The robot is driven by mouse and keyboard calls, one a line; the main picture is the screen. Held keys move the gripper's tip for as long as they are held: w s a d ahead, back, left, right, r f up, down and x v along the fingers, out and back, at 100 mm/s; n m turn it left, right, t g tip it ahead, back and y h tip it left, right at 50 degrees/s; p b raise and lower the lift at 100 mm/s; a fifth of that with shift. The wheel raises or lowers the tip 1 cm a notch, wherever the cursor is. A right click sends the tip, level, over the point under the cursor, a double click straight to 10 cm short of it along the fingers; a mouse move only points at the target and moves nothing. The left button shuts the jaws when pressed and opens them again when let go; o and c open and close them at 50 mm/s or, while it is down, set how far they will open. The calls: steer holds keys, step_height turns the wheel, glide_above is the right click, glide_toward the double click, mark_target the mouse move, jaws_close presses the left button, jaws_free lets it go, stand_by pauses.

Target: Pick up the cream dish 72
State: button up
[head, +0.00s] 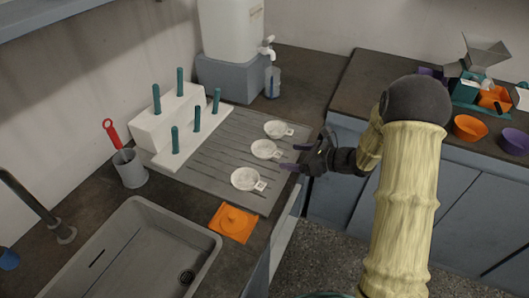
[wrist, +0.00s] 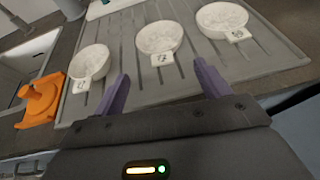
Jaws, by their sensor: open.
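Three cream dishes with tags stand in a row on the grey ribbed drainboard. The middle dish (head: 264,148) also shows in the wrist view (wrist: 159,36); its tag seems to read 72, though the print is small. A second dish (head: 245,178) is on the left in the wrist view (wrist: 90,60), and a third (head: 277,128) is on the right there (wrist: 221,18); their tags are hard to read. My gripper (head: 288,157) is open and empty, its purple fingers pointing at the middle dish from its tag side, apparently just short of it.
An orange lid-like piece (head: 232,222) lies at the drainboard's (head: 207,172) near edge. A white stepped rack (head: 165,124) with teal pegs stands behind the dishes. A sink (head: 135,250) is at front left, and a water container (head: 233,30) at the back.

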mark_target(280, 154)
steer(key=shift+x, duration=1.1)
steer(key=x, duration=0.5)
steer(key=shift+w, duration=0.2)
steer(key=shift+c, duration=0.4)
jaws_close()
steer(key=shift+o, duration=0.4)
jaws_free()
steer(key=shift+d, duration=0.15)
